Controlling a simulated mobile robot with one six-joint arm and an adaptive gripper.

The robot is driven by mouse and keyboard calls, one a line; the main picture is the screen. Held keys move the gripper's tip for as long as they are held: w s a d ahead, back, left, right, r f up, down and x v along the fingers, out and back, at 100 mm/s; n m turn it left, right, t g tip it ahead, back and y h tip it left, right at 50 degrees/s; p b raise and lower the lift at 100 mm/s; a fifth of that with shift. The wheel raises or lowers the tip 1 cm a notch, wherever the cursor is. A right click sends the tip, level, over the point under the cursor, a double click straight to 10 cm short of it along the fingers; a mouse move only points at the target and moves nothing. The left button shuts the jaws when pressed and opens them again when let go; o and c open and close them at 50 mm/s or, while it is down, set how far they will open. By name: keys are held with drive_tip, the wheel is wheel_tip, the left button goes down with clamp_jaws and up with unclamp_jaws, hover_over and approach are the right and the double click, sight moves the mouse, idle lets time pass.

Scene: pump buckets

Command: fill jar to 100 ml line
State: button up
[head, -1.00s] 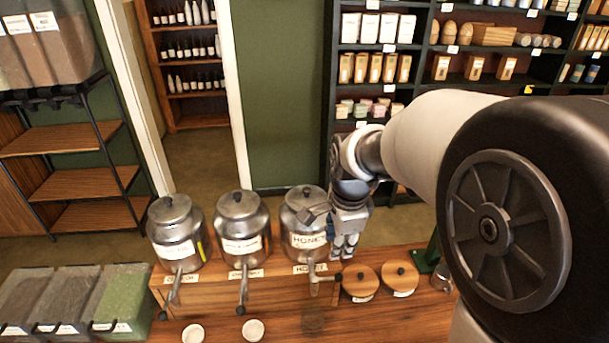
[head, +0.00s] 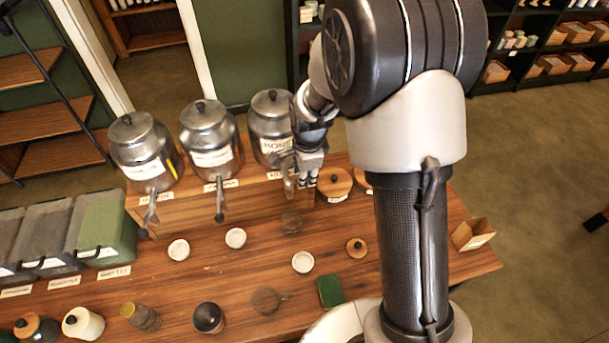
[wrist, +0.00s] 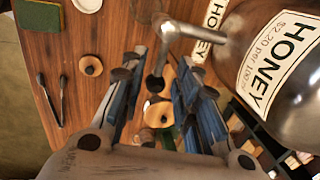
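The honey dispenser (head: 270,128), a metal can with a HONEY label, stands at the back of the counter; it also shows at right in the wrist view (wrist: 285,65). Its metal tap (wrist: 172,32) has a lever with a dark ball end (wrist: 155,84). A clear glass jar (head: 291,222) stands on the counter just in front of this tap. Its contents and 100 ml line are too small to make out. My gripper (wrist: 158,80) is open, with the lever end between its fingers in the picture; I cannot tell whether they touch it. In the head view my gripper (head: 310,178) is right of the tap.
Two more dispensers (head: 209,140) (head: 145,150) stand to the left. Lidded bins (head: 100,228) stand at far left. Round wooden lids (head: 334,182), white dishes (head: 236,238), a green sponge (head: 330,290) and several small jars lie around the counter. The wood between them is clear.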

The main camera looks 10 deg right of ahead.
drive_tip(key=shift+w+f, duration=0.1)
drive_tip(key=shift+f, duration=0.45)
clamp_jaws()
